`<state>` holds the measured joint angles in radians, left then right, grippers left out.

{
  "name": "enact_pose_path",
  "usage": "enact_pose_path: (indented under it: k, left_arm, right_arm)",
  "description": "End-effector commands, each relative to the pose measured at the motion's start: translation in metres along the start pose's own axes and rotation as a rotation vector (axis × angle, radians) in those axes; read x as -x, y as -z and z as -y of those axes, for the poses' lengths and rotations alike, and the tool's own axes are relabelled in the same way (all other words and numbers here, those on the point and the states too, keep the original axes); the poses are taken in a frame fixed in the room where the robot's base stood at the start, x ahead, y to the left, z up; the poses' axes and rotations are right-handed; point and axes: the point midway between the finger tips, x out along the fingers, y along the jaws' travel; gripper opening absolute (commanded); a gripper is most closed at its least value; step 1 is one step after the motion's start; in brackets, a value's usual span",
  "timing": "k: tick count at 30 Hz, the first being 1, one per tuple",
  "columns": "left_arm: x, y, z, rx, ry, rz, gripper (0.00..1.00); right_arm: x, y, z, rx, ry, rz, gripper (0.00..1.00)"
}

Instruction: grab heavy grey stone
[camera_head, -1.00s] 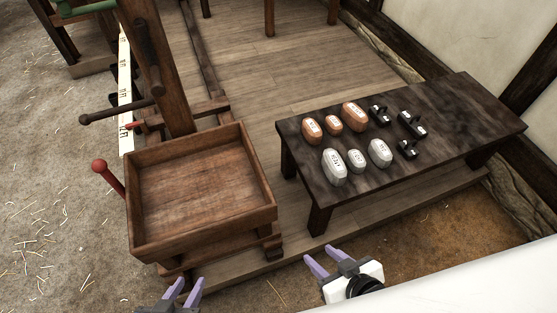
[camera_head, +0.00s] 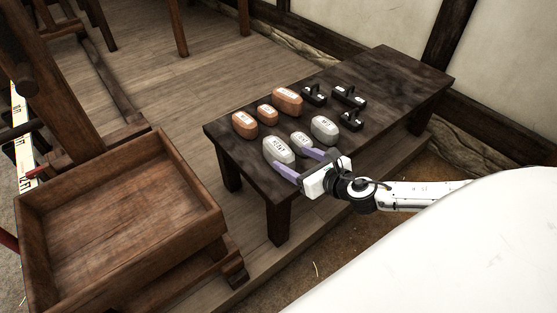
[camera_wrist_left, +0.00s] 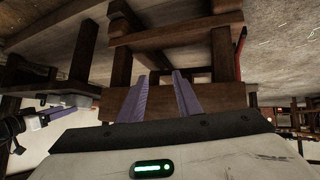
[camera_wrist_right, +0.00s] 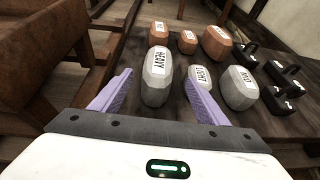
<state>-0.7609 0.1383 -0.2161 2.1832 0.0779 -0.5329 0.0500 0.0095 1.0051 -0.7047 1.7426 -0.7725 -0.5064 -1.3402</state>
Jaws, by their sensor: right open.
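The heavy grey stone (camera_head: 278,149) lies at the near left of the dark table, its label reading HEAVY in the right wrist view (camera_wrist_right: 157,78). My right gripper (camera_head: 291,159) is open beside it, its purple fingers spread. In the right wrist view the stone shows between the fingertips, one finger on each side; I cannot tell whether they touch it. The right finger overlaps the grey stone marked LIGHT (camera_wrist_right: 200,84). My left gripper (camera_wrist_left: 159,77) is open and empty in the left wrist view, out of the head view.
A larger grey stone (camera_head: 324,129) lies right of the light one. Orange stones (camera_head: 286,101) and black handled weights (camera_head: 348,97) stand behind on the dark table (camera_head: 395,85). A wooden tray (camera_head: 215,225) stands left, with a gap between it and the table.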

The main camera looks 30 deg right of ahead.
Motion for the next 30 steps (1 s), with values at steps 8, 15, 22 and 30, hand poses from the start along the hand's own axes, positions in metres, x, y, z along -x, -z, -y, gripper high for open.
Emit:
enact_pose_path:
  k: [8, 15, 22, 30]
  left_arm:
    - [-0.007, 0.0, -0.001, -0.003, -0.009, 0.013, 0.31]
    - [-0.017, -0.004, -0.006, -0.018, -0.03, 0.042, 0.31]
    - [-0.021, -0.006, -0.008, -0.024, -0.041, 0.066, 0.31]
    - [-0.021, -0.006, -0.008, -0.023, -0.04, 0.067, 0.31]
  right_arm:
    - [-0.03, 0.0, -0.002, -0.007, -0.002, 0.0, 0.68]
    - [-0.061, -0.004, -0.004, -0.01, -0.001, 0.001, 0.68]
    - [-0.08, -0.003, -0.004, -0.01, -0.001, -0.003, 0.68]
    - [-0.08, -0.003, -0.004, -0.01, -0.001, -0.003, 0.57]
